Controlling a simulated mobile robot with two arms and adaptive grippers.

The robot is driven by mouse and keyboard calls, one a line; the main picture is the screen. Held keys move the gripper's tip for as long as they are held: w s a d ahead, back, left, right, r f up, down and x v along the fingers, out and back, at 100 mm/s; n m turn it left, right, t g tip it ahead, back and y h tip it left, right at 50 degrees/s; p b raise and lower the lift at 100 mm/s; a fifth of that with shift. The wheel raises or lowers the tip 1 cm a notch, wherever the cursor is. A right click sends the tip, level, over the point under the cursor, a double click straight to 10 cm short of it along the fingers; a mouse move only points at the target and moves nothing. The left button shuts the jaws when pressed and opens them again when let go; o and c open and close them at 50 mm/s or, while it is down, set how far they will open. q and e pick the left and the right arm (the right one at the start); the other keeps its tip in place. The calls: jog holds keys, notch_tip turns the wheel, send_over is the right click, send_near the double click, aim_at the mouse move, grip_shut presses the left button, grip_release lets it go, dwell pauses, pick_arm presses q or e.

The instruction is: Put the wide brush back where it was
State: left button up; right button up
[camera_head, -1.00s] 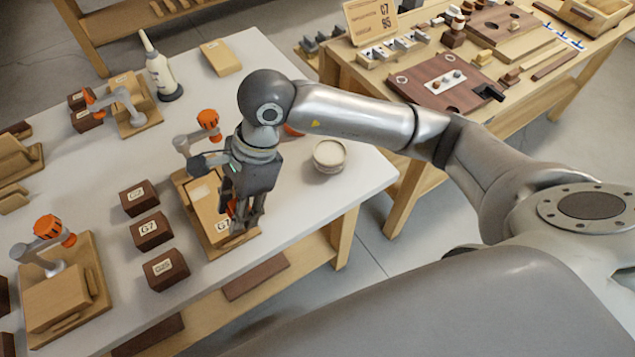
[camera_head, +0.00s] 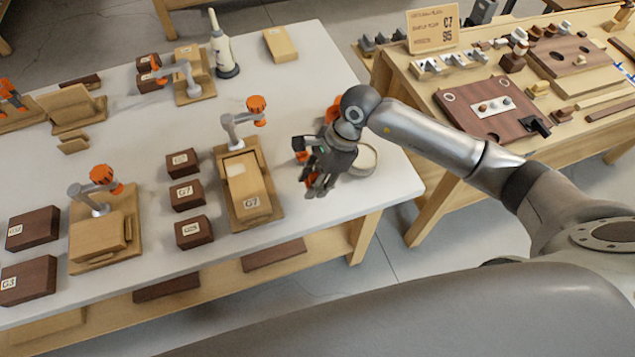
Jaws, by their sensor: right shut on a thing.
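My right gripper (camera_head: 319,184) is over the white bench near its right end, just left of a round pale dish (camera_head: 365,158). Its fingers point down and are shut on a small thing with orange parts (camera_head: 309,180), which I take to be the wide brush. The fingers hide most of it, so its bristles and tilt cannot be made out. Another orange thing (camera_head: 332,114) shows partly behind the gripper's wrist; I cannot tell what it is. My left gripper is not in view.
A white bottle (camera_head: 222,50) stands at the back. The bench front edge is close.

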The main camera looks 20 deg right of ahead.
jog(key=shift+w+d+f, duration=0.15)
jog(key=shift+f, duration=0.1)
jog(key=f, duration=0.1)
jog(key=f+p, duration=0.1)
jog(key=f, duration=0.1)
jog(key=shift+w+d+p, duration=0.1)
jog(key=shift+d+p, duration=0.15)
jog(key=shift+p, duration=0.05)
jog(key=shift+f, duration=0.35)
jog(key=shift+f, duration=0.15)
jog(key=o, duration=0.9)
